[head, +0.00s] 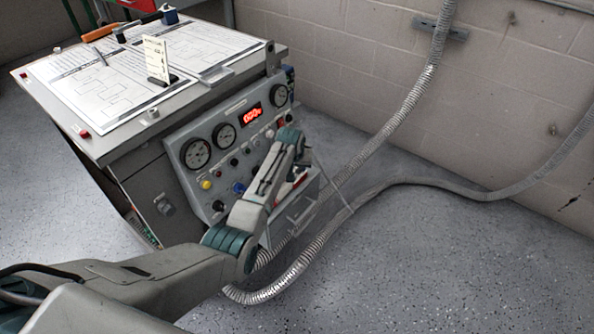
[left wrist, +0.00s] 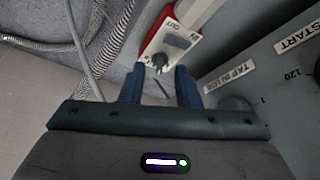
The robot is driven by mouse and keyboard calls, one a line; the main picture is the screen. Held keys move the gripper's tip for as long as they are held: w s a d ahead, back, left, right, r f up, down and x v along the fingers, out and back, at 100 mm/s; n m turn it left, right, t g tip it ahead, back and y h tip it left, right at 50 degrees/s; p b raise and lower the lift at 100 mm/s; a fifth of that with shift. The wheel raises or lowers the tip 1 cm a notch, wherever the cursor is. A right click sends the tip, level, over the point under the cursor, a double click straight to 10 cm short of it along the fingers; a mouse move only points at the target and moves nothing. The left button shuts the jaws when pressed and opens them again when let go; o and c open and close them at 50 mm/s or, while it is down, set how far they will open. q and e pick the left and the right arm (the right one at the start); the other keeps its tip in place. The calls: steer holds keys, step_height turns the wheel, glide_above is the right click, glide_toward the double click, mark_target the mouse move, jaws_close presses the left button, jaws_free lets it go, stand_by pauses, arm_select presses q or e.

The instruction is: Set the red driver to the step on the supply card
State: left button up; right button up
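The red driver (left wrist: 172,40) shows in the left wrist view, a red-edged box with a pale face, a small grey display and a dark knob (left wrist: 158,62). In the head view a bit of red beside my wrist at the console's front looks like the driver (head: 291,187). My left gripper (left wrist: 160,78) has its two blue fingers apart, with the knob in line between their tips. I cannot tell whether they touch it. A white card (head: 156,58), probably the supply card, stands on the console top; its writing is too small to read. My right gripper is out of view.
The grey console (head: 165,150) carries gauges, a lit red display (head: 252,113) and several knobs. Diagram sheets (head: 90,85) lie on its top. A "TAP IN USE" label (left wrist: 229,71) is right of the gripper. Ribbed conduits (head: 345,215) cross the floor; the right foreground is clear.

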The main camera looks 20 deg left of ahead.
mark_target(298, 170)
arm_select(q)
steer(key=shift+x, duration=1.05)
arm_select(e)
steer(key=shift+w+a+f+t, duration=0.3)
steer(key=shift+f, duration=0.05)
arm_select(q)
jaws_close()
steer(key=shift+a+r+m+p, duration=0.15)
steer(key=shift+r+m+p, duration=0.05)
steer(key=shift+m+p, duration=0.4)
steer(key=shift+a+h, duration=0.1)
steer(key=shift+h, duration=0.2)
steer(key=shift+f+m+p, duration=0.2)
steer(key=shift+m+p, duration=0.1)
steer(key=shift+m, duration=0.3)
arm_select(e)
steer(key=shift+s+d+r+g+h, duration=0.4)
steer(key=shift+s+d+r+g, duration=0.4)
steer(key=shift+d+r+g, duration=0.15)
arm_select(q)
jaws_free()
